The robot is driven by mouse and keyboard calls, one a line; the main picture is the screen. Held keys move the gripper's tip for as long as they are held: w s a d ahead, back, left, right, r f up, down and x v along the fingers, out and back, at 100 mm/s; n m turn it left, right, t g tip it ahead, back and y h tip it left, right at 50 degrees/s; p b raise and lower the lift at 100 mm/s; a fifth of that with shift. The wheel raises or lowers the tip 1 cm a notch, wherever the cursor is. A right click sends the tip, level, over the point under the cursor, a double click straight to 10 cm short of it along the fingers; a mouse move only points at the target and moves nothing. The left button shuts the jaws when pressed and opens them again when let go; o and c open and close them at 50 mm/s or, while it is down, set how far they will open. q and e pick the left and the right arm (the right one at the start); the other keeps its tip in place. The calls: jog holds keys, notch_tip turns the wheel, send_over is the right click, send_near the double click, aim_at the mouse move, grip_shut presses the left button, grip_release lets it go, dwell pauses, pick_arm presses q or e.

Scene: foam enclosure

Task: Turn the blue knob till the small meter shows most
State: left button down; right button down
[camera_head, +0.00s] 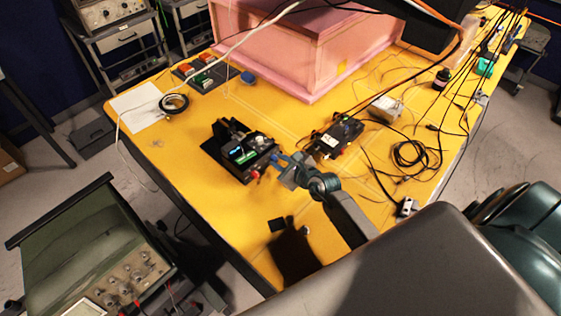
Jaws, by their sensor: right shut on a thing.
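A black device (222,150) stands on the yellow table, left of the middle. A small lit meter (243,155) faces up on it, with green and pale marks too small to read. My right gripper (277,161) reaches in from the lower right to the device's right side. It is shut at the spot where the blue knob sits, and its fingers hide most of the knob. A red knob (255,174) shows on the same side, just left of and below the fingers. My left gripper is out of view.
A pink foam box (305,60) stands behind. Another black box (338,135) with cables is right of my gripper, and loose black cables (415,152) lie beyond it. A tape roll (174,103) lies at the left. The table in front of the device is mostly clear.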

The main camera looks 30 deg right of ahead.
jog(key=c, duration=1.3)
grip_release()
jog(key=shift+o, duration=0.2)
jog(key=shift+s+d+r, duration=0.1)
jog(key=shift+s+d, duration=0.05)
jog(key=shift+s, duration=0.3)
jog(key=b+v, duration=0.2)
jog(key=v, duration=0.7)
jog(key=shift+s+r, duration=0.15)
jog(key=shift+s, duration=0.2)
